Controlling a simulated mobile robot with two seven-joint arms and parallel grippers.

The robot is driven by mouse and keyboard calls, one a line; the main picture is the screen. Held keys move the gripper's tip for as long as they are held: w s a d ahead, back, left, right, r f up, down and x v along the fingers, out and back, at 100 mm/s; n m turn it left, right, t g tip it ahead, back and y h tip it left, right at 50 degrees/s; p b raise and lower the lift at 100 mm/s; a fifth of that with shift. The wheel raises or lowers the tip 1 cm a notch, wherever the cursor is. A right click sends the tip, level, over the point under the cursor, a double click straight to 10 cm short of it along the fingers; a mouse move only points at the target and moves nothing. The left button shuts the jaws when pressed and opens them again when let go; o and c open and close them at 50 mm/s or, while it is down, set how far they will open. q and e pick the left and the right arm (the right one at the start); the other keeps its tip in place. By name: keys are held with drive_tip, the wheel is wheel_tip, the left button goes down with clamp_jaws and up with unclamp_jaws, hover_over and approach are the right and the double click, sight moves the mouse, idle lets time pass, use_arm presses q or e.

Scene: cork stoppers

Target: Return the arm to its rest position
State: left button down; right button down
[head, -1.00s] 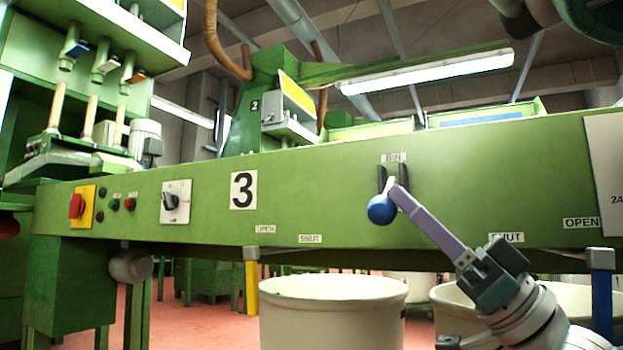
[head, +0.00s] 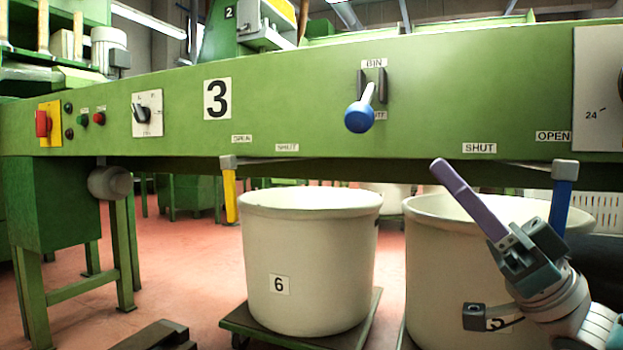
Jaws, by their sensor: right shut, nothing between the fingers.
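My right gripper (head: 437,165) comes in from the lower right, with its long purple fingers shut and nothing between them. It points up and left, in front of the right-hand white bin, clear of the panel. A lever with a blue knob (head: 359,117) sticks out of the green machine panel below the "BIN" label, up and left of the gripper and apart from it. My left gripper is not in view.
A white bin marked 6 (head: 311,242) stands on a wheeled dolly (head: 234,325). Another white bin (head: 425,260) is behind my arm. The green machine panel (head: 310,90) spans above, with a yellow handle (head: 230,194) and a blue handle (head: 561,203) hanging below it.

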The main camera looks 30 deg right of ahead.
idle(0.3)
drive_tip(key=w+a+f+m+g+h, duration=0.2)
drive_tip(key=a+f+m+h, duration=0.25)
drive_tip(key=f+h, duration=0.3)
drive_tip(key=w+a+f+m+g+h, duration=0.1)
drive_tip(key=w+a+f+m+h, duration=0.25)
drive_tip(key=a+f+h, duration=0.45)
drive_tip(key=s+f+g+h, duration=0.1)
drive_tip(key=s+f+g, duration=0.55)
drive_tip(key=s, duration=0.55)
drive_tip(key=s+f+g+h, duration=0.2)
drive_tip(key=s+f+g, duration=0.4)
drive_tip(key=s, duration=0.5)
wheel_tip(320, 180, up, 103)
drive_tip(key=s+p, duration=0.1)
drive_tip(key=p, duration=10)
drive_tip(key=shift+f+n+g, duration=0.2)
drive_tip(key=shift+n+g, duration=0.1)
drive_tip(key=shift+g, duration=0.15)
drive_tip(key=shift+s, duration=0.1)
